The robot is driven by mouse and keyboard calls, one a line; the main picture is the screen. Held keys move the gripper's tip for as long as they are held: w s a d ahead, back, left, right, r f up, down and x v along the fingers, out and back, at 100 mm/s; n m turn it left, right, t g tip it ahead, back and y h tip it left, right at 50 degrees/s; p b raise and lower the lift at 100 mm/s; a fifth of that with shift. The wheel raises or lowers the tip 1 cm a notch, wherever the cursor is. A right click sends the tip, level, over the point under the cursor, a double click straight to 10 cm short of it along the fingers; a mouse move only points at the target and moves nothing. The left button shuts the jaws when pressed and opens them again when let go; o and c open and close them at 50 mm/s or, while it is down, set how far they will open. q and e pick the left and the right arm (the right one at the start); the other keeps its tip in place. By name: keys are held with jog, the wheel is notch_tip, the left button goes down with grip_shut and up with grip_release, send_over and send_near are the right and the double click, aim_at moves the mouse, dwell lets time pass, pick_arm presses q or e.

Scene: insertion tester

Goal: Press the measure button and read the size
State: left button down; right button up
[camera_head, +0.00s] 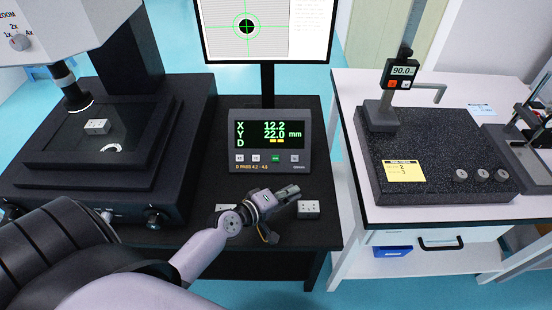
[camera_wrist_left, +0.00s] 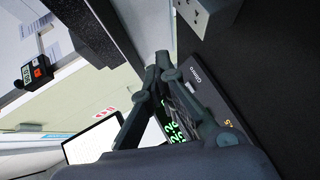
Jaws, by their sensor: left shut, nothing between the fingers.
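The readout box (camera_head: 304,165) stands on the dark bench. Its screen (camera_head: 270,134) shows X 12.2 and Y 22.0 mm in green, and yellow dashes beside D. A row of buttons runs below the screen, one of them a green button (camera_head: 275,158). My left gripper (camera_head: 294,190) is shut and empty, in front of and below the box, apart from the buttons. In the left wrist view the shut fingers (camera_wrist_left: 162,62) partly hide the readout box (camera_wrist_left: 212,88). My right gripper is not in view.
A small grey block (camera_head: 309,208) lies beside my gripper; another (camera_head: 226,207) is partly hidden by my arm. The measuring microscope (camera_head: 100,150) carries a block (camera_head: 97,127) on its stage. A monitor (camera_head: 318,30) stands behind the box. A granite plate (camera_head: 440,150) stands at right.

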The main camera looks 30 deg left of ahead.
pick_arm(q)
jog(key=w+a+r+n+t+y, duration=0.2)
jog(key=w+a+n+y, duration=0.1)
jog(key=a+n, duration=0.3)
jog(key=shift+w+a+r+t, duration=0.3)
jog(key=shift+w+a+r, duration=0.1)
jog(key=shift+a, duration=0.2)
jog(key=shift+f, duration=0.1)
